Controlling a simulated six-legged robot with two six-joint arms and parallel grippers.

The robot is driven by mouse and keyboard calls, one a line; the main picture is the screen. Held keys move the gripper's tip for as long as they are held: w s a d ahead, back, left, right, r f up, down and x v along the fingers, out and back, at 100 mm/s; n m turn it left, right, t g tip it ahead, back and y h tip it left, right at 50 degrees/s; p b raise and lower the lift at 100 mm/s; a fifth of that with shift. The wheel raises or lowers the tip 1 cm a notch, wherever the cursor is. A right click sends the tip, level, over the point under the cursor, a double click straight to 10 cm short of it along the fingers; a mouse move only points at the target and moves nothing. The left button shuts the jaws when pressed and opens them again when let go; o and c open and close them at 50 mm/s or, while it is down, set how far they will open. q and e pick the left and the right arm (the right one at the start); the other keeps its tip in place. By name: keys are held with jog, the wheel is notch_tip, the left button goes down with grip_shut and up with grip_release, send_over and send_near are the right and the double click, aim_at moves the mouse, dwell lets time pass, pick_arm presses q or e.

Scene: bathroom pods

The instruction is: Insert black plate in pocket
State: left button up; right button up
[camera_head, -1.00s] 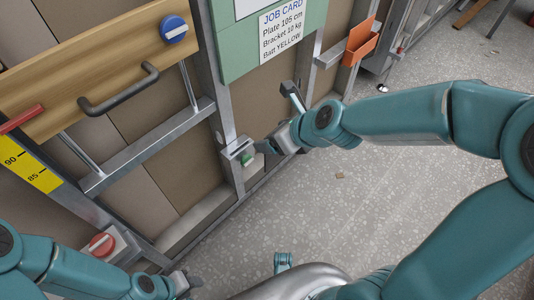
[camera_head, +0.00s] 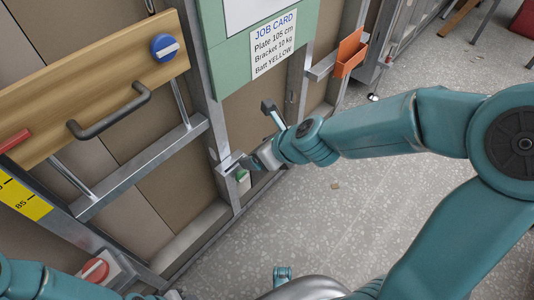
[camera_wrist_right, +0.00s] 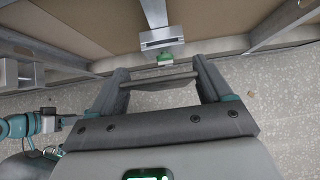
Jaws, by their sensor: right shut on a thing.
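The pocket (camera_head: 229,164) is a grey metal block with a dark slot, fixed low on the wall frame. In the right wrist view the pocket (camera_wrist_right: 162,38) is straight ahead, with a green piece (camera_wrist_right: 166,58) under it. My right gripper (camera_head: 257,160) is just right of the pocket in the head view. In the right wrist view the right gripper (camera_wrist_right: 162,77) is shut on the black plate (camera_wrist_right: 160,81), a thin dark bar seen edge-on between the fingers. A gap shows between plate and pocket. My left gripper (camera_head: 172,295) is cut by the bottom edge; its jaws are unclear.
A wooden panel (camera_head: 95,75) with a dark handle (camera_head: 110,115) hangs at left above a metal rail (camera_head: 140,170). A red knob (camera_head: 95,270) is at lower left.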

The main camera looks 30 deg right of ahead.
jog(key=w+a+p, duration=0.1)
jog(key=w, duration=0.2)
jog(key=w+a+p, duration=0.1)
jog(key=w, duration=0.2)
jog(key=w+a+p, duration=0.1)
jog(key=w+p, duration=0.1)
jog(key=w, duration=0.2)
jog(key=shift+a+r, duration=0.1)
jog(key=shift+a, duration=0.2)
jog(key=shift+f+b, duration=3.8)
jog(key=shift+b, duration=0.1)
dwell(1.1)
jog(key=o, duration=1.1)
jog(key=p+v, duration=0.8)
jog(key=v, duration=0.8)
jog(key=shift+s+r, duration=0.1)
jog(key=shift+s, duration=0.1)
